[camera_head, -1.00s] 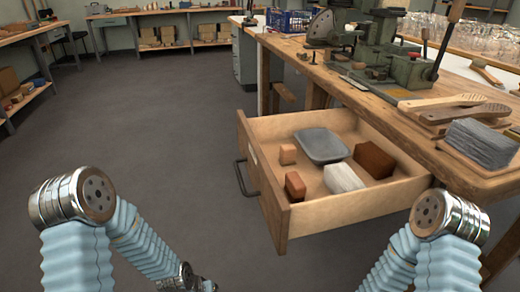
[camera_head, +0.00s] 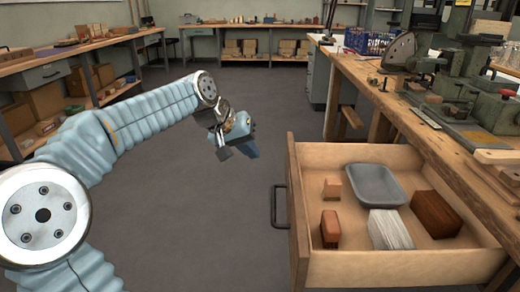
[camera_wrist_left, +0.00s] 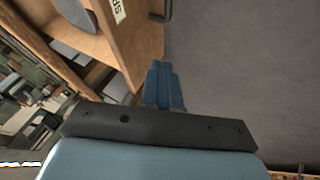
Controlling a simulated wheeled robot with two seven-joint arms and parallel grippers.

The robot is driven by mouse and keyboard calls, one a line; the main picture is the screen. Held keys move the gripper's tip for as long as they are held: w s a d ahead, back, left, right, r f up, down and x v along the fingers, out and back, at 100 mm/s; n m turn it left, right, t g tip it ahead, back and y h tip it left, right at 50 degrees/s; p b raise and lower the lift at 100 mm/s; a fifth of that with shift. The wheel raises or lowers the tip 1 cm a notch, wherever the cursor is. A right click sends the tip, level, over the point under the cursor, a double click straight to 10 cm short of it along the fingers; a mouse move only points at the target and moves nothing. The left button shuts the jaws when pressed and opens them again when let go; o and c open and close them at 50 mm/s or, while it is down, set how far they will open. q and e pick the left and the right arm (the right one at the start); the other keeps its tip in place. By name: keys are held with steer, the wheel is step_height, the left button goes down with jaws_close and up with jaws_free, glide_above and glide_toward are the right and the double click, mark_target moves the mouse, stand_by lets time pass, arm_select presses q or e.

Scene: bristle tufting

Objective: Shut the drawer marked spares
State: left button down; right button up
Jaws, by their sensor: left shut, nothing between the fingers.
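The wooden drawer (camera_head: 298,225) stands pulled out from the workbench in the head view, with its dark bar handle (camera_head: 274,207) on the front face at left. In the left wrist view, the drawer (camera_wrist_left: 142,48) shows at upper left, with a partly cut-off white label (camera_wrist_left: 118,10) reading "SP". My left gripper (camera_head: 252,150) is shut and empty, in front of the drawer's far front corner and apart from the handle. Its blue fingers (camera_wrist_left: 163,82) show together in the left wrist view. My right gripper is not in view.
The drawer holds a grey tray (camera_head: 375,185), a white block (camera_head: 390,230) and several brown blocks. The workbench (camera_head: 440,150) carries green machinery at right. The grey floor (camera_head: 200,245) left of the drawer is clear. Side benches line the back and left.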

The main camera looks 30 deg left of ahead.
mark_target(278, 185)
arm_select(q)
steer(key=w+d+f, duration=0.4)
steer(key=w+f, duration=0.1)
steer(key=shift+w+d+f, duration=0.2)
steer(key=shift+w+f, duration=0.05)
steer(key=shift+w, duration=0.1)
steer(key=shift+w+d, duration=0.1)
steer(key=shift+d, duration=0.1)
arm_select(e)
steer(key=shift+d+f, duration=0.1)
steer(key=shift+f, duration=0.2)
